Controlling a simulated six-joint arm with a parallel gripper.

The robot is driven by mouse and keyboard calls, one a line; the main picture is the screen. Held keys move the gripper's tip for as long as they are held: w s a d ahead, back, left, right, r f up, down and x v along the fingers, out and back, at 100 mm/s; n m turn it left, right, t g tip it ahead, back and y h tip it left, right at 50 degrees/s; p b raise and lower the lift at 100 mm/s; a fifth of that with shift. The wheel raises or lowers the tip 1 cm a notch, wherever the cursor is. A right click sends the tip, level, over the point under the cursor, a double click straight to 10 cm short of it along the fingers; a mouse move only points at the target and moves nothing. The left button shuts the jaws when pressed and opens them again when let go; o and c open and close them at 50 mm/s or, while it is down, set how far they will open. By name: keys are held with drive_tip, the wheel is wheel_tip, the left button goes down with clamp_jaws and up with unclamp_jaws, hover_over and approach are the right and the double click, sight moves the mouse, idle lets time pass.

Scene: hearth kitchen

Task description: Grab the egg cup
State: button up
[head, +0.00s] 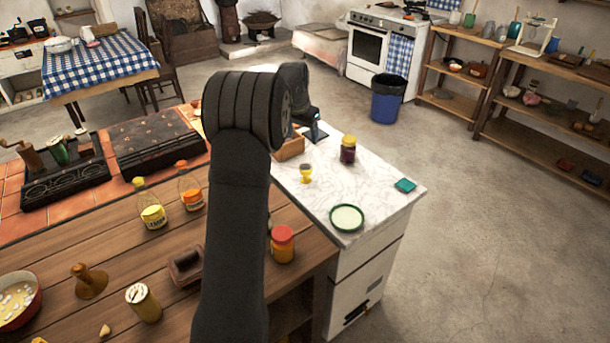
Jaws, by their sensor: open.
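The egg cup (305,175) looks like a small yellow cup on a short foot. It stands upright on the white marble-patterned top of the cabinet. My gripper (318,134) is open over the far left part of that top, behind the egg cup in the picture and apart from it. My dark arm crosses the middle of the view and hides part of the gripper and of the counter beside it. The fingertips are small and partly hard to make out.
On the white top (385,206) are a wooden box (290,148), a dark jar (348,151), a green-rimmed plate (347,217) and a teal pad (405,185). A red-lidded jar (282,246) stands on the wooden counter (185,240). Free room lies between egg cup and plate.

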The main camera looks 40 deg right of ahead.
sight(306, 168)
drive_tip(key=d+f, duration=0.1)
drive_tip(key=f, duration=0.4)
drive_tip(key=w+d+f+n, duration=0.1)
drive_tip(key=f, duration=0.5)
drive_tip(key=f+n+h, duration=0.1)
drive_tip(key=f, duration=0.4)
drive_tip(key=shift+w+d+f+t, duration=0.4)
drive_tip(key=c, duration=1.1)
